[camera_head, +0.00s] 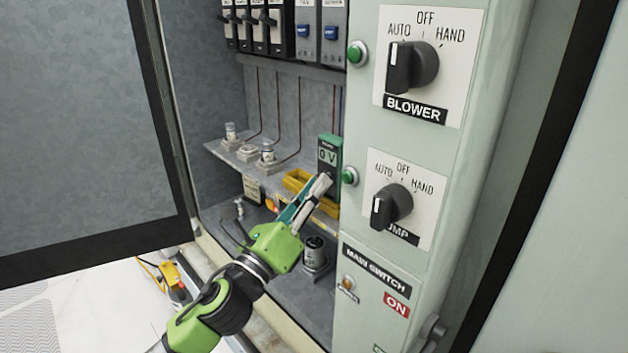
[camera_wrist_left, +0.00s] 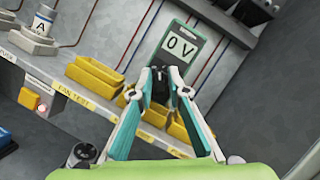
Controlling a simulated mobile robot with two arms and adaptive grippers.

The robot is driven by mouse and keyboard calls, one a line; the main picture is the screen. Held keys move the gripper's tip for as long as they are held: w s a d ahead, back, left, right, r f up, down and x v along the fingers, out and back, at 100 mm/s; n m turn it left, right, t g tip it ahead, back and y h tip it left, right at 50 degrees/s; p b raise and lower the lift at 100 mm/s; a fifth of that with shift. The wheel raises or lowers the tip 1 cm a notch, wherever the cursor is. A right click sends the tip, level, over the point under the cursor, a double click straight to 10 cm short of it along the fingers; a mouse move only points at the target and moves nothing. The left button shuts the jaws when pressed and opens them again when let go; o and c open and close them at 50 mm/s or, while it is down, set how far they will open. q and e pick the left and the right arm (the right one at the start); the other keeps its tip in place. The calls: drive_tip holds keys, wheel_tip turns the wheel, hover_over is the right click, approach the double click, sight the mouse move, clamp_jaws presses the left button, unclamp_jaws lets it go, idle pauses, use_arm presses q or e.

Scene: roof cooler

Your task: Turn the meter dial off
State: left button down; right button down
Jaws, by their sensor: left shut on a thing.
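In the left wrist view the fingers (camera_wrist_left: 164,88) are shut on a small black dial (camera_wrist_left: 160,85) below the display. The fingers partly hide the dial, so its pointer position cannot be read. My right gripper is in neither view.
Yellow bins (camera_wrist_left: 95,73) stand on the shelf beside the meter. The panel with the BLOWER knob (camera_head: 413,65) and PUMP knob (camera_head: 392,205) is close to the right of my left gripper. An open cabinet door (camera_head: 80,130) stands at the left. Breakers (camera_head: 270,25) are above.

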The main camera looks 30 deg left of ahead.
use_arm(q)
drive_tip(key=shift+r+n+g+y+p, duration=0.1)
drive_tip(key=shift+n+g+y+p, duration=0.35)
drive_tip(key=shift+n+p, duration=1)
drive_tip(key=shift+n+g+y+p, duration=0.15)
drive_tip(key=shift+n+y+p, duration=0.5)
drive_tip(key=shift+n+p, duration=0.75)
drive_tip(key=shift+n, duration=0.35)
drive_tip(key=c, duration=1.9)
unclamp_jaws()
